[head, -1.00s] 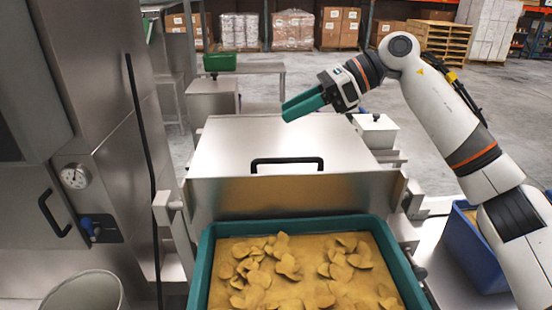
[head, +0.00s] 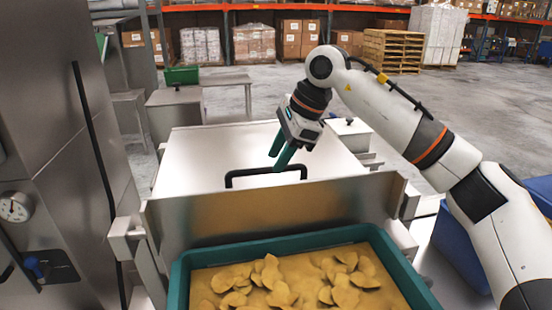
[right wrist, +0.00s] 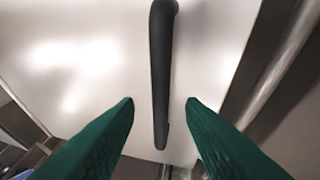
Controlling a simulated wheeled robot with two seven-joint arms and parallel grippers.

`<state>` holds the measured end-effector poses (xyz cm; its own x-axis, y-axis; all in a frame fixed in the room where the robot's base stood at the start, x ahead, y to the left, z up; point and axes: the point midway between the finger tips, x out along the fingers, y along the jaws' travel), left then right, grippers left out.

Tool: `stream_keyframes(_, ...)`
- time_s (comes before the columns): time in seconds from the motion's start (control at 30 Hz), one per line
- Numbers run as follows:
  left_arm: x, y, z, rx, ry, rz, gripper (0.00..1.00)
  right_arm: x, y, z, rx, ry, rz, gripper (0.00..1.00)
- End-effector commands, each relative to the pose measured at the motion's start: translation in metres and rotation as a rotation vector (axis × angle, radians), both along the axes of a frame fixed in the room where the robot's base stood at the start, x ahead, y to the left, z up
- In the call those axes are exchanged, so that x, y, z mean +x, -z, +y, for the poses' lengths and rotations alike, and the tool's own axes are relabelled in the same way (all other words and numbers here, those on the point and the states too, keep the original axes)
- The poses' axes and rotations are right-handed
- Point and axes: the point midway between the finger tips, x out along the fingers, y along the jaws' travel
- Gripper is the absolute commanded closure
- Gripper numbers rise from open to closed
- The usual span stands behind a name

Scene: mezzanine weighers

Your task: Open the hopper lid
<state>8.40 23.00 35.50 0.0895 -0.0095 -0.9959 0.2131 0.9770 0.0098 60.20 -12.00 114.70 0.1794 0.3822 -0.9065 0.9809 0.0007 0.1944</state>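The hopper lid (head: 205,160) is a flat grey metal sheet and lies closed behind the upright metal plate. Its black bar handle (head: 266,171) runs along the lid's front edge. My right gripper (head: 275,160) is over the lid at the right part of the handle, with its green fingers pointing down. In the right wrist view the handle (right wrist: 161,75) lies between the two fingertips (right wrist: 160,103), with a gap on both sides. The right gripper is open and holds nothing. My left gripper is not in view.
A teal tray (head: 180,285) of chips stands in front of the upright metal plate (head: 270,212). A steel cabinet with a gauge (head: 14,208) is at the left. A blue bin (head: 455,245) is at the right, beneath my right arm.

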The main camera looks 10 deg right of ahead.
Motion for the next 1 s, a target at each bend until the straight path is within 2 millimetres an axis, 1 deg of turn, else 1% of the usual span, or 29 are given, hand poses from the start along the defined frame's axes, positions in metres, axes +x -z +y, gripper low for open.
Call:
stream_keyframes(0.07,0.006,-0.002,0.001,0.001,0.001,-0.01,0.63,0.001,0.008,0.004,-0.001,-0.001,0.001,0.64)
stream_keyframes(0.2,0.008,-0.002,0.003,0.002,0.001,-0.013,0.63,0.003,0.015,0.007,0.0,0.0,0.001,0.64)
stream_keyframes(0.47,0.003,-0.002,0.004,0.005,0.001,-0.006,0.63,0.003,0.016,0.007,0.001,0.0,0.0,0.64)
stream_keyframes(0.5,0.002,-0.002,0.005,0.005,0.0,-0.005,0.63,0.003,0.016,0.007,0.001,0.0,0.0,0.67)
stream_keyframes(0.57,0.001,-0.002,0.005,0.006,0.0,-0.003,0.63,0.003,0.016,0.007,0.001,0.0,0.0,0.77)
stream_keyframes(0.7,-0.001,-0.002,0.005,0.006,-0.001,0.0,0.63,0.003,0.016,0.007,0.001,0.0,0.0,1.0)
stream_keyframes(1.0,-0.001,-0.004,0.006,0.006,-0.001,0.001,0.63,0.003,0.014,0.007,0.001,0.0,0.0,1.0)
